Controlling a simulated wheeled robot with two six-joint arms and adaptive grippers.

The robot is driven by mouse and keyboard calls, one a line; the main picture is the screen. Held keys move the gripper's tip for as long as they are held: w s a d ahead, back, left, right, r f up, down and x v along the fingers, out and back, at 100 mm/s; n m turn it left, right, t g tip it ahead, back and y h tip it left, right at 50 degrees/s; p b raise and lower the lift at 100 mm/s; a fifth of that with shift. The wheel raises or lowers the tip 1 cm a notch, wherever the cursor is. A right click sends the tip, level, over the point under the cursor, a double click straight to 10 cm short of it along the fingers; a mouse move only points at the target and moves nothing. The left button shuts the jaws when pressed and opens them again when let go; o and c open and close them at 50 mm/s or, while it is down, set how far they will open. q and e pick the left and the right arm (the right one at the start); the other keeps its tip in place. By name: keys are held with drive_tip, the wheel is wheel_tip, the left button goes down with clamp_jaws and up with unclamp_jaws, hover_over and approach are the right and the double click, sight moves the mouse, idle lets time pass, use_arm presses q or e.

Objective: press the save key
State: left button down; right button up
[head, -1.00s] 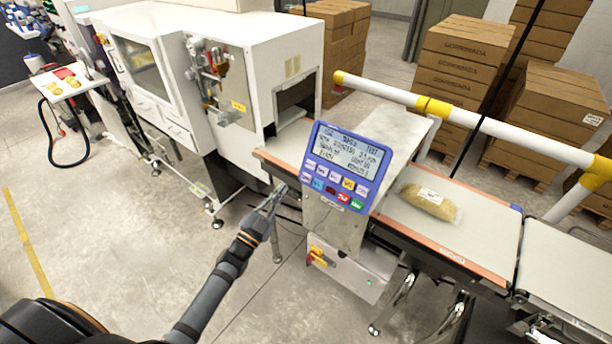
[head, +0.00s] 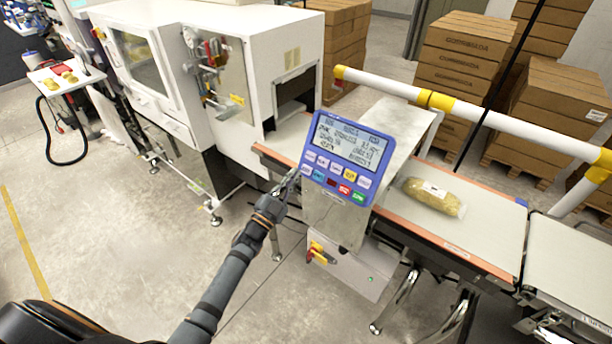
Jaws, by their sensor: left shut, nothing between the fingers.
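A blue control panel (head: 371,197) with a lit text screen (head: 347,142) is tilted up on a steel housing beside the belt. Below the screen are two rows of small keys: mostly pale ones, a yellow key (head: 349,174), a blue key (head: 319,175), a dark red key, a red key (head: 345,188) and a green key (head: 358,197). The key labels are too small to read, so I cannot tell which is save. My left gripper (head: 292,180) is shut and empty, its tips just left of the panel's lower left keys. Contact cannot be told. My right gripper is out of view.
A filled bag (head: 434,196) lies on the belt (head: 480,232) right of the panel. A white machine (head: 240,40) stands behind left. A white and yellow rail (head: 480,120) runs behind the belt. Open floor (head: 130,260) lies at the left.

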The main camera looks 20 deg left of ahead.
sight(307, 170)
use_arm(q)
drive_tip(key=shift+w+d+f+b, duration=0.2)
drive_tip(key=shift+w+f+b, duration=0.15)
drive_tip(key=shift+w, duration=0.25)
drive_tip(key=shift+w+d+f+b, duration=0.2)
drive_tip(key=shift+w+f+b, duration=0.1)
drive_tip(key=shift+w, duration=0.3)
drive_tip(key=shift+w, duration=0.1)
idle(0.5)
drive_tip(key=shift+w+d+f, duration=0.15)
drive_tip(key=shift+w, duration=0.1)
drive_tip(key=shift+w+d+f+b, duration=0.1)
drive_tip(key=shift+w+f+b, duration=0.15)
drive_tip(key=shift+b, duration=0.3)
idle(0.5)
drive_tip(key=shift+r, duration=0.15)
drive_tip(key=shift+s+r+p, duration=0.2)
drive_tip(key=shift+s+p, duration=0.1)
drive_tip(key=shift+p, duration=0.2)
drive_tip(key=shift+s+a+r, duration=0.1)
drive_tip(key=shift+s+a, duration=0.15)
drive_tip(key=shift+s, duration=0.1)
